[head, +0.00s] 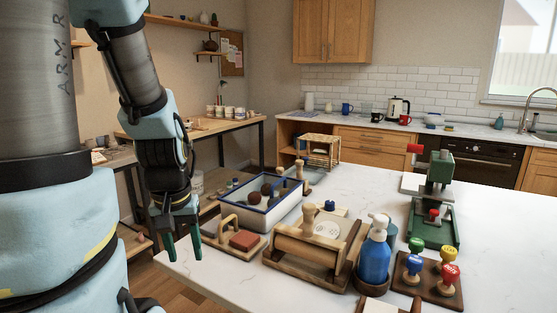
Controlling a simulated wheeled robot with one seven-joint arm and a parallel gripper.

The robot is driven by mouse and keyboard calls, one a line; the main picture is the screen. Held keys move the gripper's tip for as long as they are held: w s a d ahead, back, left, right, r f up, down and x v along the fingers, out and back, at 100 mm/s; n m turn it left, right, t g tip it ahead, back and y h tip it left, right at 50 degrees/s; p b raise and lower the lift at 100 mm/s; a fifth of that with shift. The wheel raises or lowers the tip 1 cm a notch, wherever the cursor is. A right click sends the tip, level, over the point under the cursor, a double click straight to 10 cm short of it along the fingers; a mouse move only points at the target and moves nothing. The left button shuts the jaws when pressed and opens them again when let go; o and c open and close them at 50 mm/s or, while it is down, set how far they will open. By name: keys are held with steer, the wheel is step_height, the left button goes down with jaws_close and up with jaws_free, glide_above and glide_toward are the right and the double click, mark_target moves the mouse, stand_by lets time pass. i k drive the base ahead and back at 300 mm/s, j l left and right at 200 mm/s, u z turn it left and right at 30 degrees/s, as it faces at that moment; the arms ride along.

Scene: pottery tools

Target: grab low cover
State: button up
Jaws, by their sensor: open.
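My gripper (183,246) hangs at the left, above the table's left edge, with its green fingers pointing down. It is open, with nothing between the fingers. I cannot tell for certain which thing is the low cover. Just right of my gripper, a low wooden board (219,245) with an arched handle bears a red-brown block (244,240). Behind it, a white box with a blue rim (262,209) stands with its top open and dark round things inside. My gripper is apart from both.
A wooden roller stand (310,250), a blue pump bottle (374,255), a rack of coloured stamps (430,280) and a green press (437,190) crowd the white table (365,190). A wooden rack (320,150) stands behind. The table's middle back is clear.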

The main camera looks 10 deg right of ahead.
mark_target(314, 171)
steer(key=i+j, duration=0.75)
steer(key=i, duration=0.15)
steer(key=i+j, duration=0.7)
steer(key=i, duration=0.2)
